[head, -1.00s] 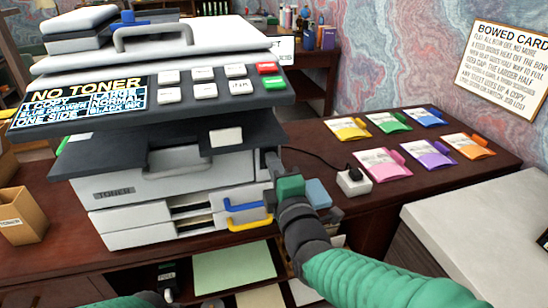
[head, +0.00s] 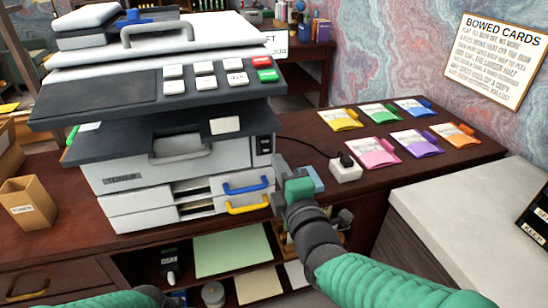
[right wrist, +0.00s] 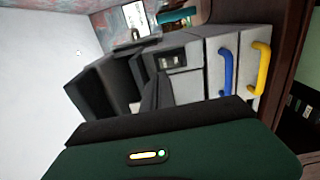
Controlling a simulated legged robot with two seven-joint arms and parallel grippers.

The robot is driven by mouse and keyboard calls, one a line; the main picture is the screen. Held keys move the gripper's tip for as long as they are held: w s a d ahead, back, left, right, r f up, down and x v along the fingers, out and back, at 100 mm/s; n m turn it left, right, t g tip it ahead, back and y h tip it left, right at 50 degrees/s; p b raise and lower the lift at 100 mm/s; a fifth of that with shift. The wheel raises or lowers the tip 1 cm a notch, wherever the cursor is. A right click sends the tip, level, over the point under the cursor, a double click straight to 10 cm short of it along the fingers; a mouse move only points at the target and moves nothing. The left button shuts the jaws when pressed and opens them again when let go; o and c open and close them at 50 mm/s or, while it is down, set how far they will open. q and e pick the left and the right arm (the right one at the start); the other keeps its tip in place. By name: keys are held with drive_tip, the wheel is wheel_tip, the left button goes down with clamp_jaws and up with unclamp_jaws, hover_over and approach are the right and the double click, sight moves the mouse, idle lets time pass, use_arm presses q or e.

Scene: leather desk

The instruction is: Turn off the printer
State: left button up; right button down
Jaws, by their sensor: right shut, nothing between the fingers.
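The grey printer (head: 180,150) stands on the desk. Its control panel has a blank, dark display (head: 95,97) beside white, red and green buttons. A small black switch (head: 265,145) sits on the front at the right of the toner drawer; it also shows in the right wrist view (right wrist: 172,60). My right gripper (head: 281,168) is shut and empty, just right of and below the switch, apart from it as far as I can see. Only part of my left arm shows at the bottom left; its gripper is out of view.
A white power block (head: 346,168) with a black plug and cable lies right of the printer. Several coloured packets (head: 378,151) lie beyond it. A cardboard box (head: 28,208) stands at left. A pale-topped cabinet (head: 470,200) is at right.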

drive_tip(key=v, duration=0.6)
drive_tip(key=shift+r+p, duration=0.4)
drive_tip(key=shift+s+a, duration=0.1)
